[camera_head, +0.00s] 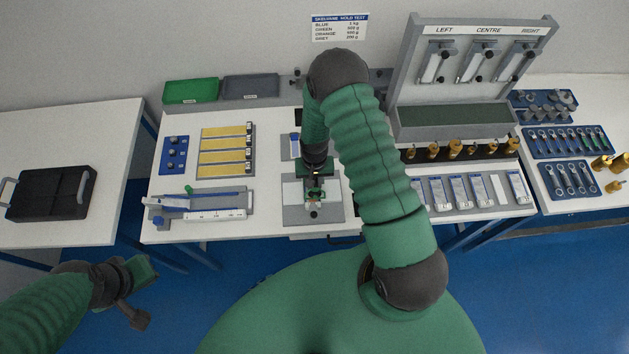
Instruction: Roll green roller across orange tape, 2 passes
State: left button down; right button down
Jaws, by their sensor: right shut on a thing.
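My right gripper (315,182) is low over a grey plate (300,214) with a pale panel, near the front of the middle table. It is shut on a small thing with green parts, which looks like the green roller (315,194). The hand hides most of it, and I cannot tell if it touches the panel. No orange tape can be made out there; the hand may cover it. Yellow-orange strips (226,143) lie on a grey board to the left. My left gripper (138,292) hangs at lower left, away from the tables; its jaw opening is unclear.
A grey tray (235,212) with a ruler lies at front left. A rack marked LEFT, CENTRE, RIGHT (403,75) stands behind right, with brass weights (433,150) and several panels (460,190) before it. A black case (50,193) sits on the left table.

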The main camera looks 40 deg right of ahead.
jog(key=shift+w+a+b, duration=0.3)
jog(key=shift+w+a, duration=0.2)
jog(key=shift+a, duration=0.35)
dwell(1.4)
notch_tip(320, 180, up, 6)
jog(key=p, duration=0.4)
dwell(0.5)
dwell(0.3)
